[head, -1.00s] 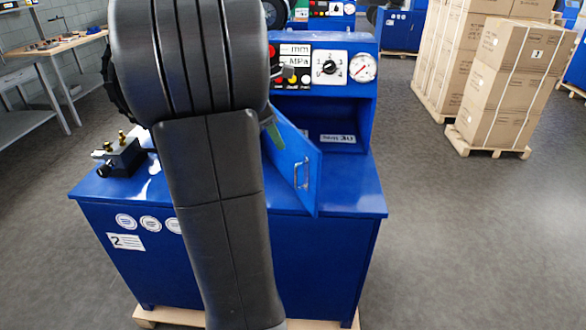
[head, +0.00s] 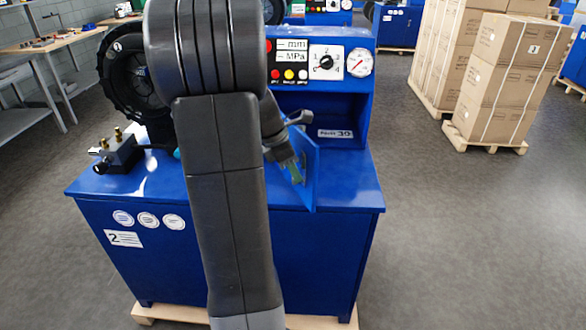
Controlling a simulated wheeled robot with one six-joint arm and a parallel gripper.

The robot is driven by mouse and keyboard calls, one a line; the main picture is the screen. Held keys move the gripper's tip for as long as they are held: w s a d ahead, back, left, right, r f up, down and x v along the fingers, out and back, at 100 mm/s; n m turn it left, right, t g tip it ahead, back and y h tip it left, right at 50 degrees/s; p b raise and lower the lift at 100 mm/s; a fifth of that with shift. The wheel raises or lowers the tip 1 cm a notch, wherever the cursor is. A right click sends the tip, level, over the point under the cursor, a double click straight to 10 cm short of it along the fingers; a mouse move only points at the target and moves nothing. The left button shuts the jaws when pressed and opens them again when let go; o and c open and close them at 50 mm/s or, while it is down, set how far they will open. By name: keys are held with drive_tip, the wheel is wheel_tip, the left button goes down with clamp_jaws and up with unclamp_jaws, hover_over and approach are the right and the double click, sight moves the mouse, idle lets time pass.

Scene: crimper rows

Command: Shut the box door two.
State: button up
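The blue box door (head: 311,178) of the machine labelled 2 stands open, swung out over the bench top towards me. The open box (head: 352,120) is behind it to the right, with a white label inside. My gripper (head: 295,174) is at the door's left-hand face, where the handle is. A green-tipped finger shows there and covers most of the handle. My arm hides the left part of the door, and I cannot tell whether the finger touches the handle or how far the fingers are apart.
The control panel (head: 312,62) with its dial and gauge sits above the box. A black fitting with brass parts (head: 118,152) lies on the bench's left side. Stacked cartons (head: 492,75) stand on a pallet at the right. The floor right of the bench is clear.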

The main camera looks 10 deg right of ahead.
clamp_jaws()
drive_tip(key=shift+d, duration=0.15)
